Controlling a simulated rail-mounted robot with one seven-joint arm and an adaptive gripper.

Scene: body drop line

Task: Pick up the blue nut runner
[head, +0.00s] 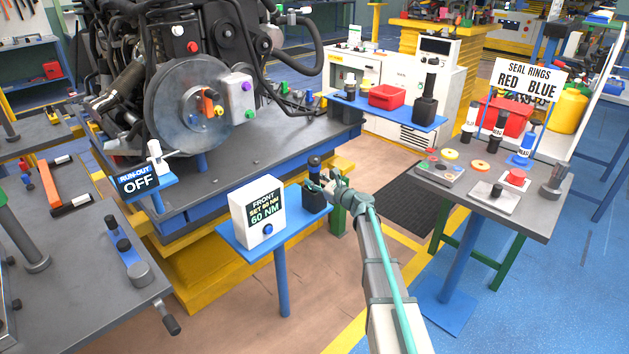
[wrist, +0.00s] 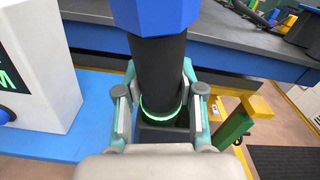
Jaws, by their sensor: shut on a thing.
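The blue nut runner (wrist: 157,65) has a black upright body with a blue top and a glowing green ring near its lower end. In the head view it is a small dark upright shape (head: 314,167) at the dark holder (head: 315,199) on the small blue stand. My gripper (wrist: 160,106) is shut on the nut runner's black body, one finger on each side. It also shows in the head view (head: 322,184). The nut runner's lower end appears to be in the holder; I cannot tell how deep it sits.
A white box (head: 259,215) reading "FRONT SET 60 NM 60 NM" stands left of the holder on the blue stand (head: 281,241). The engine's grey bench (head: 260,165) is close behind.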

